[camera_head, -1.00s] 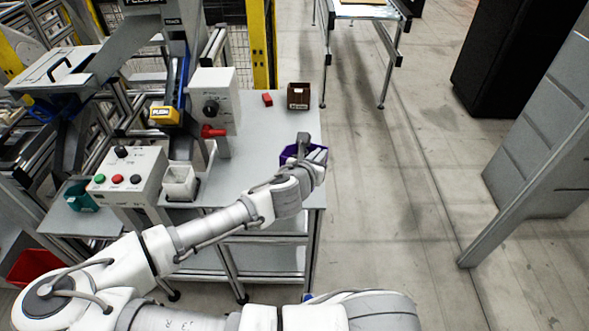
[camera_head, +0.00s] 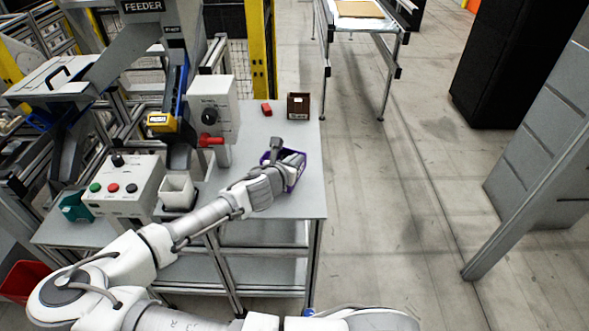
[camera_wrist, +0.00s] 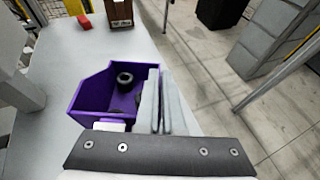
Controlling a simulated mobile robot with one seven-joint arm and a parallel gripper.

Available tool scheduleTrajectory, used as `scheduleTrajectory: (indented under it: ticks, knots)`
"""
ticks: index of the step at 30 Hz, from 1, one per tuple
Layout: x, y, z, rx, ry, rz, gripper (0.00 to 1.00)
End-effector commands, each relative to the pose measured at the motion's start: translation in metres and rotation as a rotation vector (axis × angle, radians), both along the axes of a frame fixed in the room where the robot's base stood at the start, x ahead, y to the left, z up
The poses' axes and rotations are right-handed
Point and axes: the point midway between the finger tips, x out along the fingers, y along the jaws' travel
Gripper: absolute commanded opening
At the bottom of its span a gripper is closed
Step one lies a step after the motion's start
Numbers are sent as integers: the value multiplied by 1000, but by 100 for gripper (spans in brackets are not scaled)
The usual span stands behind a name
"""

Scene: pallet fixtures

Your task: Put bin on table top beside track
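The purple bin (camera_head: 302,172) is over the right part of the grey table top (camera_head: 262,132), close to its right edge. In the wrist view the bin (camera_wrist: 92,92) holds a black ring-shaped part and another dark part. My gripper (camera_head: 290,160) is at the bin; in the wrist view its two grey fingers (camera_wrist: 163,100) are close together at the bin's right wall, apparently shut on it. Whether the bin's underside touches the table top is hidden. I cannot tell for sure which part is the track; a feeder machine with a chute (camera_head: 180,95) stands at the table's left.
A brown box (camera_head: 298,106) and a small red block (camera_head: 266,109) lie at the table's far end. A white control box (camera_head: 212,108) with a red handle, a white cup (camera_head: 178,191) and a button panel (camera_head: 124,184) stand to the left. Bare table lies between.

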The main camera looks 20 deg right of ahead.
Motion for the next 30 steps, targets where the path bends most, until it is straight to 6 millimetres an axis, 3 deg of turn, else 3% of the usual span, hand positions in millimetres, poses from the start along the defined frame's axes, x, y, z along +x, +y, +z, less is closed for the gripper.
scheduleTrajectory:
  ticks: [5, 12, 24, 30]
  knots:
    - [5, 1, -10, -1, 0, -1, 0]
    - [4, 1, -39, -2, 0, -1, 0]
    - [4, 1, -46, 1, -1, -1, 0]
    - [4, 1, -45, 1, -1, 0, 35]
